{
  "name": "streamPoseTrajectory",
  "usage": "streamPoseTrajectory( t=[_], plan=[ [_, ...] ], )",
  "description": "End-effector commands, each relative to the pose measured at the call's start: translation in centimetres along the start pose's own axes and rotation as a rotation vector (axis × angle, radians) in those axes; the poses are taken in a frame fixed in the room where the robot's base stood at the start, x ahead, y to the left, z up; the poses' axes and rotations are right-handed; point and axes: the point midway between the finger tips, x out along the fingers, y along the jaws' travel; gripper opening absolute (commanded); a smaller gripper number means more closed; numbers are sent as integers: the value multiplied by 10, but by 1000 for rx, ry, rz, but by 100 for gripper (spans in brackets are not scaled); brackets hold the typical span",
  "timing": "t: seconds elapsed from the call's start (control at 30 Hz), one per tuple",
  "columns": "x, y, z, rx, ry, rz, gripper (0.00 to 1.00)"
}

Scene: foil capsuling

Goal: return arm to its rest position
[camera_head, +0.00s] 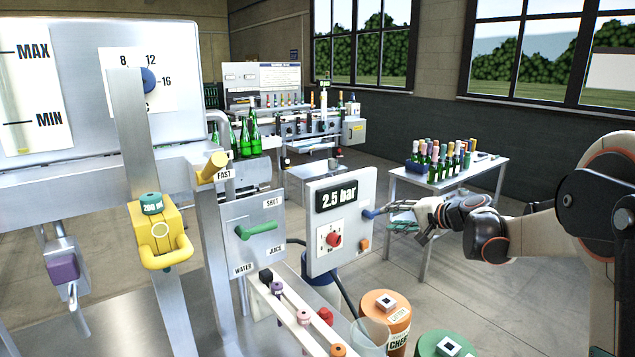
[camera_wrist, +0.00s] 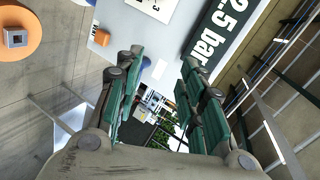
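My gripper (camera_head: 402,215) is at the right of the head view, reaching left on my arm towards the grey panel (camera_head: 318,262) with the "2.5 bar" display (camera_head: 337,195). In the wrist view its two green-padded fingers (camera_wrist: 163,60) stand apart, with nothing seen held between them. The fingertips are close to the blue lever (camera_head: 372,213) on the panel's right side; whether they touch it I cannot tell. The panel (camera_wrist: 165,35) fills the top of the wrist view, with an orange button (camera_wrist: 102,37) beside the left finger.
Behind my gripper stands a white table (camera_head: 480,172) with several bottles. Below are an orange drum (camera_head: 386,306) and a green drum (camera_head: 445,345). A valve panel with a green handle (camera_head: 259,230) and a yellow-handled post (camera_head: 213,168) stand left. Floor between panel and table is open.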

Motion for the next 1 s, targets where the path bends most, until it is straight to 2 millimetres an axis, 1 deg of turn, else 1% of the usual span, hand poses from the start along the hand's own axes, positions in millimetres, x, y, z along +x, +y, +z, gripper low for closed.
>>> streamPoseTrajectory(
  t=[0.03,0.2,0.37,0.4,0.47,0.6,0.77,0.87,1.0],
  plan=[
    [-10,-8,17,-30,-7,29,36],
    [-43,-23,68,-136,-27,128,36],
    [-78,-28,115,-237,-45,220,36],
    [-87,-27,127,-263,-49,242,36],
    [-101,-26,144,-303,-55,276,36],
    [-134,-18,184,-395,-69,352,36],
    [-173,-1,224,-502,-80,440,36],
    [-198,14,247,-570,-85,496,36],
    [-231,38,275,-667,-88,573,36]
  ],
)
